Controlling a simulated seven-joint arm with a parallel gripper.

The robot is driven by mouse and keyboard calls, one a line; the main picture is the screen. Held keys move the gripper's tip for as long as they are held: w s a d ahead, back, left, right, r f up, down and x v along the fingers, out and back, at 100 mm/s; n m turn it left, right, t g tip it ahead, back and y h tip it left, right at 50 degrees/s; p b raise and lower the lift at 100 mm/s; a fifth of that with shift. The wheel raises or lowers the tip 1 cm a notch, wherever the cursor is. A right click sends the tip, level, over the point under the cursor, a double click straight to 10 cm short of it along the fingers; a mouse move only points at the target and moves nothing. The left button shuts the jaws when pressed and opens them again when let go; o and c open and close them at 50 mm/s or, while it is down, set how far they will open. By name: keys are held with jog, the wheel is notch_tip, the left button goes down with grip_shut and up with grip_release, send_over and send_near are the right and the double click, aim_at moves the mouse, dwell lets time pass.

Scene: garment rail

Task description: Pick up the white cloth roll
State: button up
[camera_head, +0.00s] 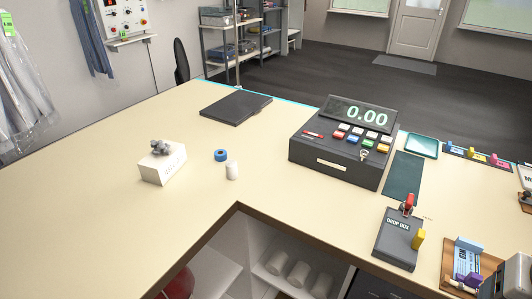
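Several white rolls (298,272) lie side by side on a shelf under the counter, in the open recess at the bottom middle. A small upright white cylinder (232,170) stands on the counter top, just right of a blue ring (221,155). Which of these is the white cloth roll I cannot tell for sure. My gripper is not in view. A pale shape is cut off at the bottom right edge, and I cannot tell what it is.
The cream counter (90,210) is mostly bare at left. A white box (163,165) with a grey item on top, a dark flat pad (236,108), a cash register (345,140) and a drop box (398,238) stand on it. The counter's edge overhangs the shelf (258,275).

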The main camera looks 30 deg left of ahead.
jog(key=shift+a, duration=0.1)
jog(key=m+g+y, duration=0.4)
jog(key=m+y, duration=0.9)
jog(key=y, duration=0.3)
send_over(234, 167)
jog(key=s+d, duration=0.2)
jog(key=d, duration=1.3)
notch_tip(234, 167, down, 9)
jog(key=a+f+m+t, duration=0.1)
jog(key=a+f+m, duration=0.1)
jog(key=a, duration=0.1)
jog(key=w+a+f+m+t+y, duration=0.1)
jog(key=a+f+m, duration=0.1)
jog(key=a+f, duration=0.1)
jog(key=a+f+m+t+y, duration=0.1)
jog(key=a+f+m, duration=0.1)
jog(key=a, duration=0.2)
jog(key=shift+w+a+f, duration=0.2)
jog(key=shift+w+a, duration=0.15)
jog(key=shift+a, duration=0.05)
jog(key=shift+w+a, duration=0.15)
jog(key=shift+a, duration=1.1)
